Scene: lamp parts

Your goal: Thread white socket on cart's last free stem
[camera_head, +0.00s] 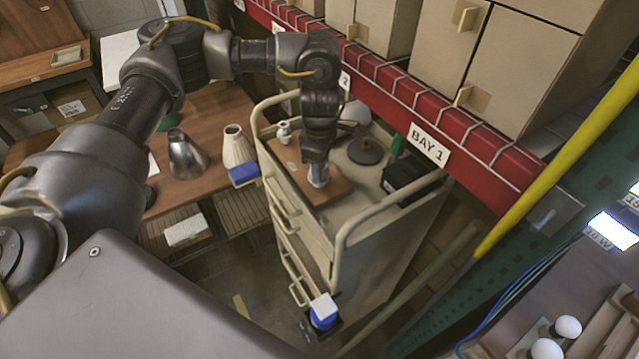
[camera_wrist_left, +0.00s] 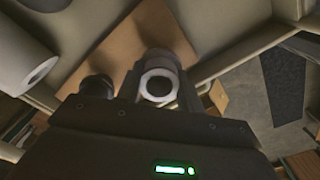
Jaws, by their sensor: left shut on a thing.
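My left gripper (camera_head: 318,172) is over the wooden board (camera_head: 335,191) on top of the beige cart (camera_head: 346,246). It is shut on the white socket (camera_head: 320,181), which shows low between the fingers. In the left wrist view the socket (camera_wrist_left: 158,85) shows as a white ring with a dark hole, between the fingertips, with the board (camera_wrist_left: 140,45) behind it. A small white fitting (camera_head: 284,132) stands near the cart's back left corner, apart from the gripper. The stem under the socket is hidden, so I cannot tell whether they touch. My right gripper is out of view.
A grey round base (camera_head: 365,151) and a black bin (camera_head: 408,178) are on the cart, right of the board. Raised rails (camera_head: 385,207) edge the cart top. A red shelf beam (camera_head: 400,100) runs close behind. A ribbed cream vase (camera_head: 237,147) stands on the left table.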

